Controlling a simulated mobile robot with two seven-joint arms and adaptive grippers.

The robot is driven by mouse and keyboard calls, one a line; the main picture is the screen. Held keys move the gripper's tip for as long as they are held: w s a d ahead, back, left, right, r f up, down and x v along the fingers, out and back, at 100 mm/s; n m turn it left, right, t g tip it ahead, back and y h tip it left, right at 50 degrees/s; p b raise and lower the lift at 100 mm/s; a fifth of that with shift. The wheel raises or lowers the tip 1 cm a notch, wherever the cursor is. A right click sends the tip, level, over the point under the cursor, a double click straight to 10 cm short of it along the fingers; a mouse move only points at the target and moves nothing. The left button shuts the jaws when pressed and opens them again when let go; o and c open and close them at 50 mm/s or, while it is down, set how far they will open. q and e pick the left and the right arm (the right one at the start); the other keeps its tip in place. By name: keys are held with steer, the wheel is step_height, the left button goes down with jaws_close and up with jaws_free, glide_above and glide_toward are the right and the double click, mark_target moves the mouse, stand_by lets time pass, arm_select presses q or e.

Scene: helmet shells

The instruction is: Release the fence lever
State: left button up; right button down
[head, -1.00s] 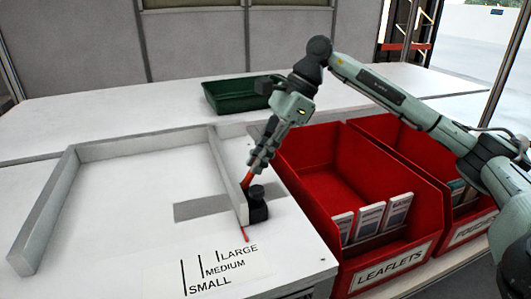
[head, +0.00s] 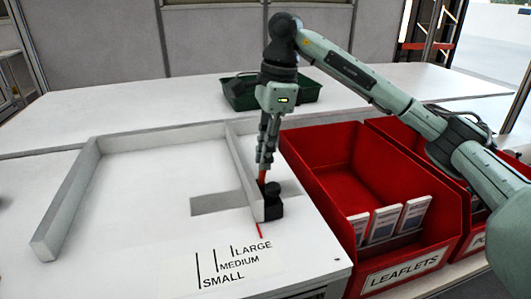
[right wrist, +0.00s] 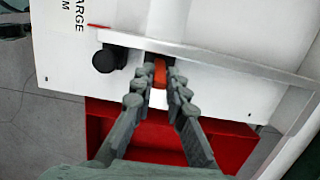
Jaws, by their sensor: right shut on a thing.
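The fence (head: 243,172) is a pale bar on the white table, the right side of a frame of pale bars. A black clamp block (head: 272,205) sits at its near end, with a red-orange lever (head: 262,176) rising from it, nearly upright. My right gripper (head: 265,160) is above the block, pointing down, shut on the lever. In the right wrist view the lever (right wrist: 159,74) shows between the fingertips, and the round black knob of the block (right wrist: 106,60) is left of them. The fingers hide part of the lever.
A size scale (head: 235,268) reads small, medium and large; a red pointer line (head: 259,231) is right of the large mark. A red leaflets bin (head: 318,190) stands close on the right. A green tray (head: 304,94) is behind. The table inside the frame is clear.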

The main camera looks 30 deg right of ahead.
steer(key=c, duration=1.5)
jaws_free()
steer(key=shift+c, duration=0.2)
step_height(320, 180, up, 12)
steer(key=d, duration=0.1)
steer(key=shift+s+d, duration=0.2)
steer(key=shift+d, duration=0.2)
steer(key=shift+f, duration=0.15)
